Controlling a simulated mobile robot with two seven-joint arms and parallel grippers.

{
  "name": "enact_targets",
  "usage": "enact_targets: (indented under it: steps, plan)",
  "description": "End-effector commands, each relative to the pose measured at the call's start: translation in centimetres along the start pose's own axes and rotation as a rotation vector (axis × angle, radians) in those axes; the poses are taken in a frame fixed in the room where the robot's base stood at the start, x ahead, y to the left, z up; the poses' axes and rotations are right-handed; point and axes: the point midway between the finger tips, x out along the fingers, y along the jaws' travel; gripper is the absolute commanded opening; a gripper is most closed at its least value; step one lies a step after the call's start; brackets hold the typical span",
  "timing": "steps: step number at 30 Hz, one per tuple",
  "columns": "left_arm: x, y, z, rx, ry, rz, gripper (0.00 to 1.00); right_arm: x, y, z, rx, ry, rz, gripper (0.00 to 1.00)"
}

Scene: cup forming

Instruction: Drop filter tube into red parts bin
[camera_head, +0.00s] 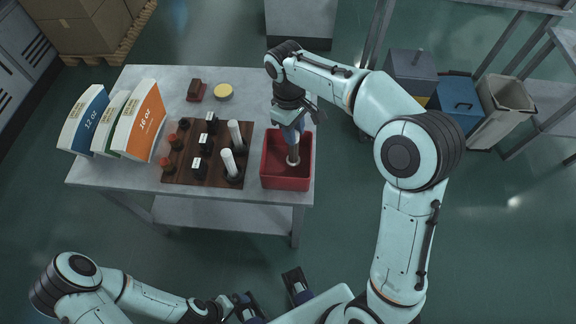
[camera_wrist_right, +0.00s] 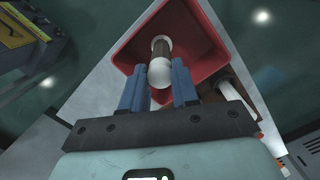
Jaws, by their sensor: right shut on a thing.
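My right gripper (camera_head: 290,124) reaches down over the red parts bin (camera_head: 286,182) and is shut on a filter tube (camera_head: 293,151). The tube hangs roughly upright, its lower end inside the bin's outline; I cannot tell whether it touches the floor. In the right wrist view, the blue fingers (camera_wrist_right: 160,92) stand on either side of the tube's white rounded end (camera_wrist_right: 160,73), with the bin (camera_wrist_right: 205,60) behind. My left gripper (camera_head: 228,302) is low at the front, away from the table; its jaws are unclear.
Left of the bin, a dark wooden board (camera_head: 190,177) carries two white tubes (camera_head: 235,134), black holders and red-brown pieces. Cup-size boxes (camera_head: 140,124), a yellow disc (camera_head: 223,92) and a brown block (camera_head: 196,91) are on the table (camera_head: 155,80). Waste bins (camera_head: 505,105) stand right.

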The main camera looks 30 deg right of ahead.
Motion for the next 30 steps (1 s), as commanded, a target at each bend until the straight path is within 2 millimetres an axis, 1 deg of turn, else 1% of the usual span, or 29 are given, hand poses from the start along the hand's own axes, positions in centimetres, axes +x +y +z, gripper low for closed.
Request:
enact_targets:
  steps: [2,9,10,12,20,23,26,30]
  plan:
    - [0.4,-0.1,0.0,0.000,-0.001,0.000,1.00,0.4,0.0,-0.1,0.000,0.001,0.000,0.00]
    - [0.3,-0.1,0.0,0.000,0.000,0.000,1.00,0.3,0.0,-0.1,0.000,0.002,0.001,0.00]
    - [0.3,-0.1,0.0,0.000,0.000,0.000,1.00,0.3,0.0,-0.1,0.000,0.002,0.001,0.39]
    - [0.3,-0.1,0.0,0.000,0.000,0.000,1.00,0.3,0.0,-0.1,0.000,0.001,0.001,0.59]
    - [0.3,-0.1,0.0,0.000,0.000,0.000,1.00,0.3,0.0,-0.1,0.000,0.001,0.000,0.59]
    - [0.2,-0.1,0.0,0.000,0.000,0.000,1.00,-0.1,0.0,-0.1,0.000,0.002,0.001,0.59]
    - [-0.1,0.1,0.0,0.001,0.001,0.000,1.00,-1.4,0.0,-0.1,0.000,0.004,0.002,0.59]
    - [-0.8,0.3,-0.1,0.001,0.004,0.001,1.00,-4.4,0.0,-0.2,-0.001,0.006,0.002,0.59]
